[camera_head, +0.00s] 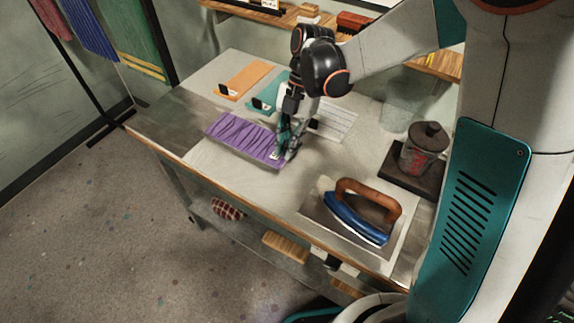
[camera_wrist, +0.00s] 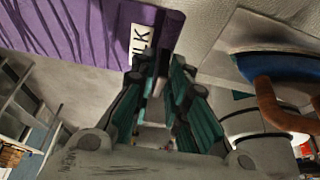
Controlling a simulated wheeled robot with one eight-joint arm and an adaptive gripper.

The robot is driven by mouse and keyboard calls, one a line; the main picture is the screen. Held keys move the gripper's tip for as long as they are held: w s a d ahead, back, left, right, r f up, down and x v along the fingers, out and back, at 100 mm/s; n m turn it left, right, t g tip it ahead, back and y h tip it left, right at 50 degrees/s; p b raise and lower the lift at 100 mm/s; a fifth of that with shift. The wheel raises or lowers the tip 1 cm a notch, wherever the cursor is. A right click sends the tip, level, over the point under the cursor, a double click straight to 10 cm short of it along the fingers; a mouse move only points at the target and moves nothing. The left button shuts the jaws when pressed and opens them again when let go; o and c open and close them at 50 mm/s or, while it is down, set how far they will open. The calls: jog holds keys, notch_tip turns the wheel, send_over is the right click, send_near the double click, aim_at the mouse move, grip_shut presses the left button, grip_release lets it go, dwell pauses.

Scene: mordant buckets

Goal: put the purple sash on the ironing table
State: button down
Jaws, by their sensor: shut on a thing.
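The purple sash (camera_head: 243,138) is a flat, pleated strip over the left part of the pale ironing table top (camera_head: 232,170). I cannot tell whether it rests on the table or is just above it. My gripper (camera_head: 286,151) is shut on the sash's right end, beside a white label. In the wrist view the sash (camera_wrist: 75,28) fills the upper left. The label there ends in "LK", and the gripper's fingers (camera_wrist: 160,62) close on the sash edge just beside it.
An orange strip (camera_head: 245,79), a teal strip (camera_head: 266,99) and a white strip (camera_head: 333,122) lie behind. A blue iron (camera_head: 357,218) with a brown handle stands at the front right. A dark lidded pot (camera_head: 421,152) is behind it. Table between sash and iron is clear.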

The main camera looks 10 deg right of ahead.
notch_tip(320, 180, down, 7)
jog(key=shift+f+b, duration=0.2)
jog(key=shift+b, duration=0.85)
jog(key=shift+r, duration=0.1)
jog(key=c, duration=1.6)
grip_release()
